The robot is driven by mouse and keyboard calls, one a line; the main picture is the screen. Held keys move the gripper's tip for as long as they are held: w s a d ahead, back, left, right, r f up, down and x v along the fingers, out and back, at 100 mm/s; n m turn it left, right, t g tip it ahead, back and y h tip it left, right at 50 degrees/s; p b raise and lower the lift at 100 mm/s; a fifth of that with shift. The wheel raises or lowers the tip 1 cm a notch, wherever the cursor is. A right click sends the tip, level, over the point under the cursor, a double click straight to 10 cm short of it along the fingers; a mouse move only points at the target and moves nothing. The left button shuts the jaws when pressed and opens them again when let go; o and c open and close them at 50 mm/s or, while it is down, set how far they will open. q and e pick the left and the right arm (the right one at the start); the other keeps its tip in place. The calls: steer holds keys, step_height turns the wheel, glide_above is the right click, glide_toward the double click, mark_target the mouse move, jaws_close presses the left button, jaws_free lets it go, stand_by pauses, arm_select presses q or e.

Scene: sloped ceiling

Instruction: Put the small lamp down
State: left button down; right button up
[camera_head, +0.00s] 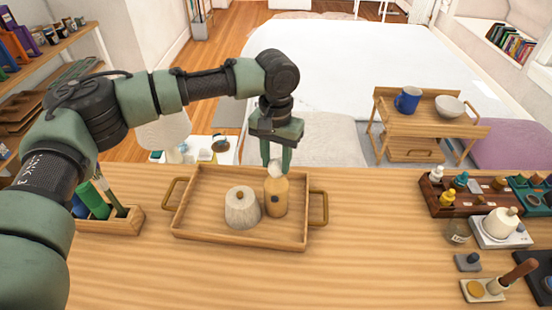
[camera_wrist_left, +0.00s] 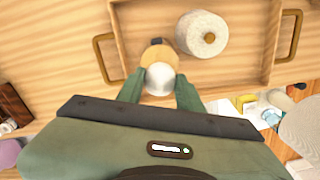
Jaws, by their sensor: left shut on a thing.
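The small lamp (camera_head: 276,195) has a tan body and a white round top (camera_wrist_left: 160,77). It is upright over the right part of the wooden tray (camera_head: 207,237). My left gripper (camera_head: 279,158) comes down from above, its fingers shut on the lamp's top. The wrist view shows the two fingers (camera_wrist_left: 158,90) on either side of the white top. I cannot tell whether the lamp's base touches the tray floor. My right gripper is not in view.
A pale ribbed jar with a knob (camera_head: 242,210) stands in the tray just left of the lamp. A wooden holder (camera_head: 112,222) is left of the tray. Racks of small bottles (camera_head: 464,207) and a scale (camera_head: 500,233) are at the right. The counter (camera_head: 370,240) between is clear.

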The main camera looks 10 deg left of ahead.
arm_select(q)
steer(key=c, duration=0.9)
jaws_free()
steer(key=shift+r, duration=0.1)
step_height(320, 180, up, 12)
steer(key=b, duration=0.3)
